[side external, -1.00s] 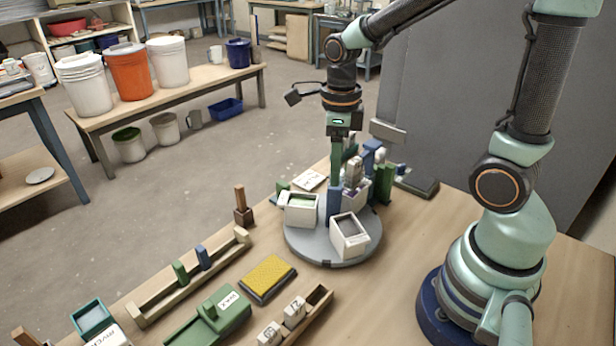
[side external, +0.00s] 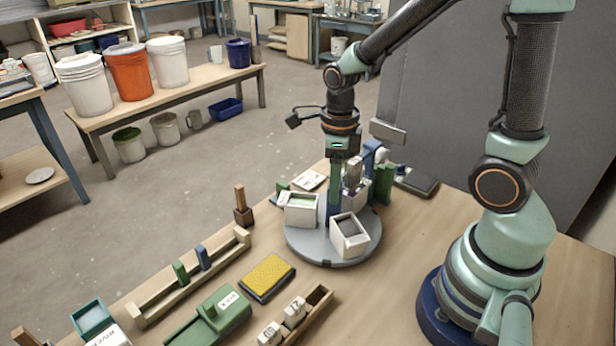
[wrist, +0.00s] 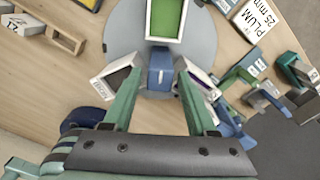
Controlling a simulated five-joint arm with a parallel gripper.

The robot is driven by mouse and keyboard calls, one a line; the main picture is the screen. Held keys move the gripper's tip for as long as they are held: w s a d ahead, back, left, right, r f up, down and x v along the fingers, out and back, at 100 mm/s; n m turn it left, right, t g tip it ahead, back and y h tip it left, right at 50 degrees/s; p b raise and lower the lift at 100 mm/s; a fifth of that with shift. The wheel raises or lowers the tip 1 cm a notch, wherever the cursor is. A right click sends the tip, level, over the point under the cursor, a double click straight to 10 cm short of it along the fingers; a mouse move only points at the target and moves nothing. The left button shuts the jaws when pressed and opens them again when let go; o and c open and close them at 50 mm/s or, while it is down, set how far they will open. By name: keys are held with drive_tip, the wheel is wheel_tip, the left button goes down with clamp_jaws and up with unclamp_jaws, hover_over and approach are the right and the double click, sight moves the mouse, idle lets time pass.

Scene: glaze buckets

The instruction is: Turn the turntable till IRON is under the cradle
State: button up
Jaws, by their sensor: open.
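The round grey turntable (side external: 327,253) stands on the table and carries three white square buckets. One bucket with green glaze (side external: 301,208) is at the left, and it also shows in the wrist view (wrist: 166,20). One with dark grey glaze (side external: 350,240) is at the front; its side label is too small to read surely. A third with purple glaze (wrist: 203,84) is at the back, under a tan piece (side external: 353,170) that seems to hang at the cradle. A blue post (wrist: 160,75) rises at the turntable's middle. My gripper (side external: 335,190) is open above it, fingers either side.
Blue and green uprights (side external: 384,183) stand close behind the turntable. A PLUM card (wrist: 259,18) lies beyond it. A yellow sponge (side external: 266,276), a green WAX box (side external: 210,315) and wooden racks (side external: 190,278) lie in front.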

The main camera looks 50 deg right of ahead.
clamp_jaws()
drive_tip(key=n, duration=0.6)
drive_tip(key=shift+n, duration=1)
drive_tip(key=n, duration=0.3)
drive_tip(key=shift+n, duration=0.4)
drive_tip(key=n, duration=0.4)
drive_tip(key=shift+n, duration=0.3)
